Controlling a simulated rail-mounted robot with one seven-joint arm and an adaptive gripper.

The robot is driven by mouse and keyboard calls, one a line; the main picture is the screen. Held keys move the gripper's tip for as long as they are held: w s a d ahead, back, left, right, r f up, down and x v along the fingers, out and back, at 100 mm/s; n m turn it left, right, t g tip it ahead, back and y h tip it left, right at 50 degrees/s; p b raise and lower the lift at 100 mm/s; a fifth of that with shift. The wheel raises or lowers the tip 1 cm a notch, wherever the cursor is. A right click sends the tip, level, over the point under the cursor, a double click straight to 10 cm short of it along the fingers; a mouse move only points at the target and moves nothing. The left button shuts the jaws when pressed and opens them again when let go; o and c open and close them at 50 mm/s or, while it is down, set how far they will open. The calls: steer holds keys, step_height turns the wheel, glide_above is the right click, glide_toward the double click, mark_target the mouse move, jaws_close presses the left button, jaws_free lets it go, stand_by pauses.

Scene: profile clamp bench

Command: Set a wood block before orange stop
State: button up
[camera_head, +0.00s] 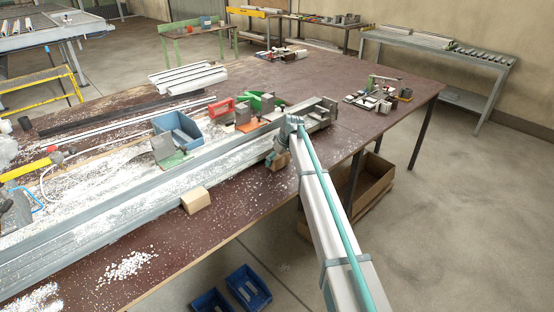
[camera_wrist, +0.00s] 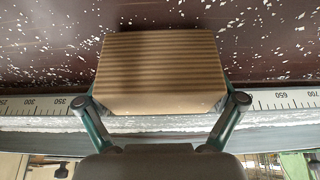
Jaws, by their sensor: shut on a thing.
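My gripper (camera_wrist: 160,108) is shut on a wood block (camera_wrist: 160,70), with a finger on each side of it in the wrist view. In the head view this block (camera_head: 277,160) shows small and partly hidden at the end of my arm, by the front side of the long metal rail (camera_head: 130,191). A second wood block (camera_head: 196,200) lies on the bench in front of the rail, left of my gripper. An orange stop (camera_head: 246,126) with a grey upright part stands behind the rail, left of and beyond my gripper.
A green-based stop (camera_head: 174,160) and a blue bin (camera_head: 178,130) stand behind the rail. Red (camera_head: 222,107) and green (camera_head: 262,101) clamps are near the orange stop. A metal vise (camera_head: 320,112) sits at the rail's right end. White chips litter the bench (camera_head: 240,200).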

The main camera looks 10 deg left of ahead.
steer(key=shift+f, duration=0.3)
steer(key=o, duration=0.9)
steer(key=shift+o, duration=0.2)
steer(key=shift+r, duration=0.1)
